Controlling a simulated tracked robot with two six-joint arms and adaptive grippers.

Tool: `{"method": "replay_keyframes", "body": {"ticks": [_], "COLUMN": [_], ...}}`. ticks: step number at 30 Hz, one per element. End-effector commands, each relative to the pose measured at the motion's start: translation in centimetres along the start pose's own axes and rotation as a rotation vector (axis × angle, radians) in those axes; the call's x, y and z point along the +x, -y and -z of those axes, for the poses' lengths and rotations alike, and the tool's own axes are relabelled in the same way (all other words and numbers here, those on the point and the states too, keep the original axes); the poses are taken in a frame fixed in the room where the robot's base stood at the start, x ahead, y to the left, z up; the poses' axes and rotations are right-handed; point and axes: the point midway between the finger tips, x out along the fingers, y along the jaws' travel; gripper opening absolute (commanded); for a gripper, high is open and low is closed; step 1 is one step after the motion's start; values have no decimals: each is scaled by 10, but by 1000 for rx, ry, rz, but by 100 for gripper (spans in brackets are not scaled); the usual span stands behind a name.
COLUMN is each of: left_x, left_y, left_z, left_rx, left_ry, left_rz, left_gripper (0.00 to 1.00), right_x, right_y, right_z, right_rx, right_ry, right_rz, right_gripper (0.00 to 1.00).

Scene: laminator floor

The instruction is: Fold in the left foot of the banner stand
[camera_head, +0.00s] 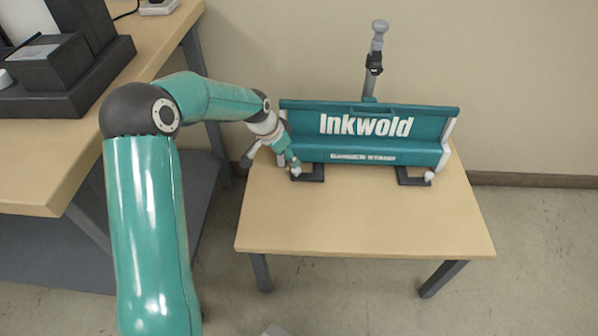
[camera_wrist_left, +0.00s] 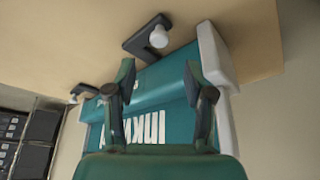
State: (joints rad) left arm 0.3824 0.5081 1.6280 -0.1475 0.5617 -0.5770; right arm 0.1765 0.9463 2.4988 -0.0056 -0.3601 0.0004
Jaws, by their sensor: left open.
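The teal banner stand (camera_head: 380,150) with white end caps and "Inkwold" lettering lies along the back of a small table. Its left foot (camera_head: 314,176), a dark bracket with a white knob, sticks out in front; the right foot (camera_head: 405,180) does too. My left gripper (camera_head: 294,167) is at the stand's left end, close by the left foot. In the left wrist view my left gripper (camera_wrist_left: 160,70) has its fingers apart with nothing clearly held; the left foot (camera_wrist_left: 138,45) and its knob lie just beyond the tips. Contact cannot be told. My right gripper is not in view.
The small wooden table (camera_head: 360,225) is bare in front of the stand. A grey telescopic pole (camera_head: 373,70) rises behind the stand. A larger bench (camera_head: 60,150) with black equipment (camera_head: 65,75) stands at the left. A wall is behind.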

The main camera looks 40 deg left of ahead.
Motion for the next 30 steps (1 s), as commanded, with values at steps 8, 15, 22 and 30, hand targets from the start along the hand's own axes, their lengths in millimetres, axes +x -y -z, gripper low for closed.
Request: {"method": "replay_keyframes", "body": {"ticks": [8,15,22,30], "left_x": [56,75,77,77], "left_y": [0,0,-1,-1], "left_z": [-1,0,1,1], "left_rx": [0,0,0,1], "left_ry": [1,-1,-1,-1], "left_rz": [-1,0,0,-1], "left_gripper": [53,53,53,23], "right_x": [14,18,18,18], "right_y": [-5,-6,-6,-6], "right_z": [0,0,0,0], "right_rx": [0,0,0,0], "right_ry": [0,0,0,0], "right_rz": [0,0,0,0], "right_gripper": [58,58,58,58]}}
